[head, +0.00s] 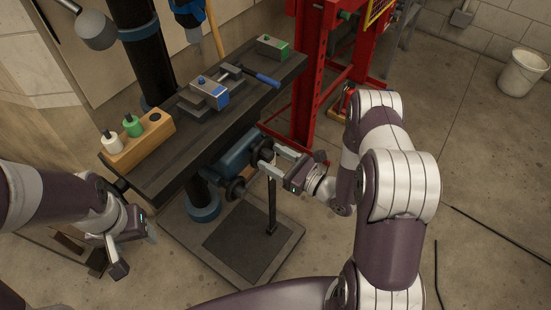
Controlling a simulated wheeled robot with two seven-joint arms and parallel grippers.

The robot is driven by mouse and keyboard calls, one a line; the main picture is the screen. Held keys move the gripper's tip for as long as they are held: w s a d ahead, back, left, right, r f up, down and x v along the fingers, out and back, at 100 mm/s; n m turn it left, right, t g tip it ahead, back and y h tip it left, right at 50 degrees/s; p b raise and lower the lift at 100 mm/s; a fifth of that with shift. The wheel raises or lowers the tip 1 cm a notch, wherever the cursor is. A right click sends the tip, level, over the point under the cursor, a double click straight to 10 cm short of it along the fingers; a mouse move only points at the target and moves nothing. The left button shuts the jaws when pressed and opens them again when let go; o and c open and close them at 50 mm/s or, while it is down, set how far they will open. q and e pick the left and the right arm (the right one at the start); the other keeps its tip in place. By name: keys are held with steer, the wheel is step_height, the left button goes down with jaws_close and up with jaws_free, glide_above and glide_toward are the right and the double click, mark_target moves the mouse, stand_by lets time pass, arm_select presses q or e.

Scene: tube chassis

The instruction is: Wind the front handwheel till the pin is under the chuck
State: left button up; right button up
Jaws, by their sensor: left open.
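A dark handwheel (235,190) sits at the near end of the blue housing (236,153) under the long dark table (155,176). A second dark round part (262,150) is beside my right gripper (269,158). The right fingers are apart with their tips close to this part; I cannot tell whether they grip it. My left gripper (136,254) is open and empty at lower left, apart from the table.
A red frame (305,100) stands close behind. The floor at right is mostly clear, with a white bucket (521,74).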

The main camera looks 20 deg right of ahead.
steer(key=c, duration=0.9)
